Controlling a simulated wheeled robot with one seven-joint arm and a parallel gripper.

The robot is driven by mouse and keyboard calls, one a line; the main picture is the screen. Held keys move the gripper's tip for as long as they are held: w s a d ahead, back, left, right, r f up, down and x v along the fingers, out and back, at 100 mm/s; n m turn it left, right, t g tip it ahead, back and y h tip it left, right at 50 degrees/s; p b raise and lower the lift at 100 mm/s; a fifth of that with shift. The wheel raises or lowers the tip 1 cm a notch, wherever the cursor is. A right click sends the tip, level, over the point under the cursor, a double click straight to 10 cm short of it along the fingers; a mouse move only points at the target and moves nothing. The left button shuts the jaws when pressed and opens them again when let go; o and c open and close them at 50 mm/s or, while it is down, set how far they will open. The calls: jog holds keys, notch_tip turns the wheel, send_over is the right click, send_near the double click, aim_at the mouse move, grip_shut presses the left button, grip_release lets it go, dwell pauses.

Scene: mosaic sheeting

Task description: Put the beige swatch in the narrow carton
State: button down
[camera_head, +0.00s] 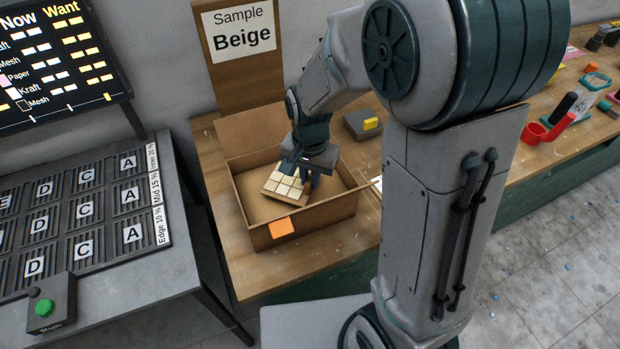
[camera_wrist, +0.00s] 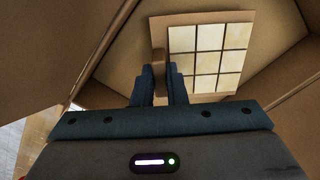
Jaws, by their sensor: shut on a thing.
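The beige swatch (camera_head: 285,187) is a small board of pale tiles on a tan backing; it also shows in the wrist view (camera_wrist: 208,60). My gripper (camera_head: 299,177) is shut on the swatch, and its fingers in the wrist view (camera_wrist: 160,85) pinch a tan part at the swatch's left side. The open carton (camera_head: 262,237) is brown cardboard with an orange sticker on its front. The swatch is tilted inside the carton's opening in the head view. I cannot tell whether it touches the carton floor.
A "Sample Beige" sign board (camera_head: 243,40) stands behind the carton. A grey box with a yellow block (camera_head: 370,124) lies beside it. A panel with lettered slots (camera_head: 80,210) and a green Run button (camera_head: 44,308) is at left. Red and other small items (camera_head: 560,128) lie at right.

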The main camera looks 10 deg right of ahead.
jog(key=shift+f, duration=0.85)
jog(key=shift+f, duration=0.15)
jog(key=c, duration=1.5)
grip_release()
jog(key=shift+o, duration=0.2)
